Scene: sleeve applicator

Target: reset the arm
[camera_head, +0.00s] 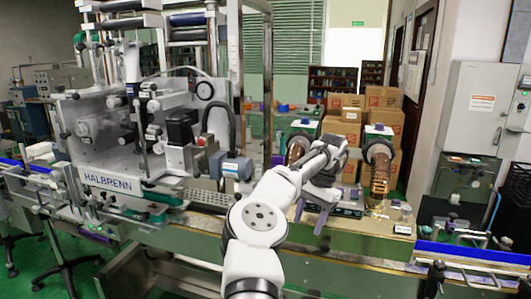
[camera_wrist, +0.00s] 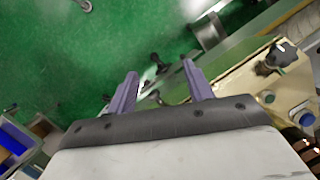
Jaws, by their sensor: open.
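My gripper (camera_head: 311,214) is at the end of my white arm, which reaches forward over the machine bench right of centre. In the wrist view my gripper (camera_wrist: 160,74) shows two purple fingers spread apart with nothing between them. Beyond the fingers are green floor and a bench edge. In the head view the fingers point down and hang near the front of a small dark device on the bench. I cannot tell whether they touch it.
The large HALBRENN machine (camera_head: 122,150) stands at left. A brown cylindrical roll (camera_head: 380,172) stands right of my gripper, with cardboard boxes (camera_head: 384,112) behind. A black knob (camera_wrist: 282,54) is at right in the wrist view. A grey cabinet (camera_head: 478,108) stands at far right.

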